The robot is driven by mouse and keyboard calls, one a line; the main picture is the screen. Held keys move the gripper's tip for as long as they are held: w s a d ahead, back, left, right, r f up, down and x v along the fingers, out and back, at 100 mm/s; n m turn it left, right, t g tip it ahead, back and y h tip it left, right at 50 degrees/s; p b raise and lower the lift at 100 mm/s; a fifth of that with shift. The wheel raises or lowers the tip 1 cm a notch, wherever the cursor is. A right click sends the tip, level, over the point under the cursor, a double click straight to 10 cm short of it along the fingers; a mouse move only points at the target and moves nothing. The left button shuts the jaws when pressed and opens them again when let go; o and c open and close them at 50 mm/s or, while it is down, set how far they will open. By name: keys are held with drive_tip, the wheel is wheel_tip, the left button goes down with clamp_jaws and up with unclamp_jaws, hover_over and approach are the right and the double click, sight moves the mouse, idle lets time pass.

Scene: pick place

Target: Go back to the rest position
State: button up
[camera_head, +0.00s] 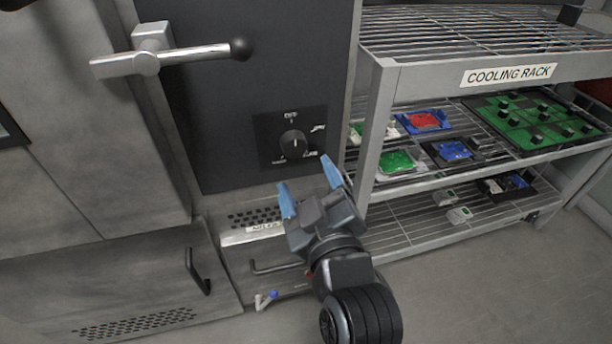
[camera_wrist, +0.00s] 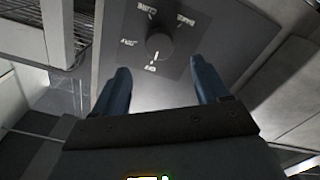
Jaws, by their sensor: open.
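My gripper (camera_head: 309,190) is open and empty, its two blue fingers spread apart, in front of the machine's dark panel in the head view. The fingers also show in the wrist view (camera_wrist: 162,85). A round black knob (camera_head: 293,143) on a labelled plate sits just above and left of the fingertips in the head view. The same knob (camera_wrist: 159,46) lies beyond the gap between the fingers in the wrist view, apart from them. My arm reaches up from the bottom of the head view.
A metal cooling rack (camera_head: 376,115) stands right of my gripper, with several coloured boards on its shelves. A lever handle (camera_head: 170,57) with a black ball juts out at upper left. A drawer handle (camera_head: 197,271) is at lower left. Floor at lower right (camera_head: 500,290) is clear.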

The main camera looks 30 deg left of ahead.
idle(0.4)
drive_tip(key=s+d+f+m+t+h, duration=0.1)
drive_tip(key=s+d+f+m+h, duration=0.3)
drive_tip(key=s+d, duration=0.5)
drive_tip(key=s+d+f+m+t+h, duration=0.2)
drive_tip(key=s+d+m+h, duration=0.3)
drive_tip(key=d, duration=0.8)
drive_tip(key=s+d+f+m+t+h, duration=0.1)
drive_tip(key=s+d+f+m+h, duration=0.15)
drive_tip(key=s+d+m, duration=0.65)
drive_tip(key=s+d+r+n+h, duration=0.2)
drive_tip(key=s+d+r, duration=0.3)
drive_tip(key=s+d, duration=0.45)
wheel_tip(320, 180, up, 13)
drive_tip(key=w+d+p, duration=0.1)
drive_tip(key=p, duration=1.2)
drive_tip(key=shift+w+d+g, duration=0.15)
drive_tip(key=shift+d+g, duration=0.15)
drive_tip(key=shift+g, duration=0.1)
